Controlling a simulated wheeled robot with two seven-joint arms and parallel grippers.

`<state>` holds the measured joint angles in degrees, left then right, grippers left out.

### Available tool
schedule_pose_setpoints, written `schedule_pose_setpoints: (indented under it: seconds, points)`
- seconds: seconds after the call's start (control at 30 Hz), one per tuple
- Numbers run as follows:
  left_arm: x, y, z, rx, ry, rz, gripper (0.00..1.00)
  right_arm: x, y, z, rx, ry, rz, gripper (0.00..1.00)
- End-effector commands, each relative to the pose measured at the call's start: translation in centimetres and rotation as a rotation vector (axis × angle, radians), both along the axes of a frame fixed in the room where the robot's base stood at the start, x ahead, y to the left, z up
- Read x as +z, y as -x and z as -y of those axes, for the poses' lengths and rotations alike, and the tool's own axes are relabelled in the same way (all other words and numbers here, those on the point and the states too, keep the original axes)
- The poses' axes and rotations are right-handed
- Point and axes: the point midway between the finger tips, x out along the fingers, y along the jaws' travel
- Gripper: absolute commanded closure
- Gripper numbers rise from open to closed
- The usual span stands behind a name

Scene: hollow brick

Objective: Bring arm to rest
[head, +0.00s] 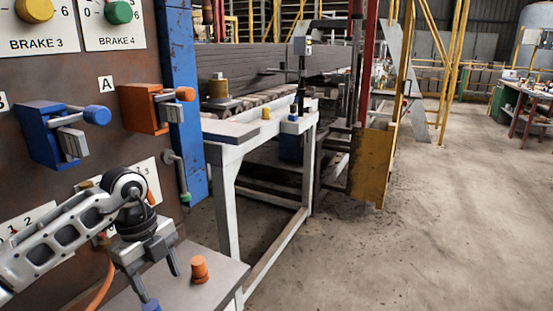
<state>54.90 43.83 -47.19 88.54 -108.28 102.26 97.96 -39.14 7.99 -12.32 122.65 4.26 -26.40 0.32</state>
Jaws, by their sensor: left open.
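My left arm (62,238) comes in from the left, in front of the rusty panel. My left gripper (160,285) points down over the near end of a grey ledge (215,285), with its fingers spread apart. A blue piece (150,305) shows at the tip of its left finger, cut by the frame's bottom edge; I cannot tell whether they touch. An orange peg (199,270) stands upright on the ledge, just right of the gripper and apart from it. My right gripper is not in view.
The panel (85,80) carries a blue switch (60,135), an orange switch (150,108), and yellow (34,10) and green (119,12) brake knobs. A blue post (180,90) edges it. A white-framed bench (235,140) stands beyond. The concrete floor (430,230) at right is clear.

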Motion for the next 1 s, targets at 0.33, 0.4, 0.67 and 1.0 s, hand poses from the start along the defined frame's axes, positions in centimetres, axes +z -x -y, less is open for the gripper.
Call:
schedule_pose_setpoints:
  seconds: [0.33,0.4,0.67,1.0]
  points:
    - [-0.3,8.4,22.9,-0.272,1.164,0.192,0.41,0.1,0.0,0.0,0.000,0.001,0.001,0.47]
    - [2.3,8.9,24.8,-0.136,1.415,0.306,0.41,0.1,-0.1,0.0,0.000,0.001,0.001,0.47]
    - [0.3,6.6,18.6,0.902,1.628,0.622,0.41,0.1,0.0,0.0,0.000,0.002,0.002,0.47]
    - [-14.4,16.0,12.3,1.646,1.021,0.355,0.41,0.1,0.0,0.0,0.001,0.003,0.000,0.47]
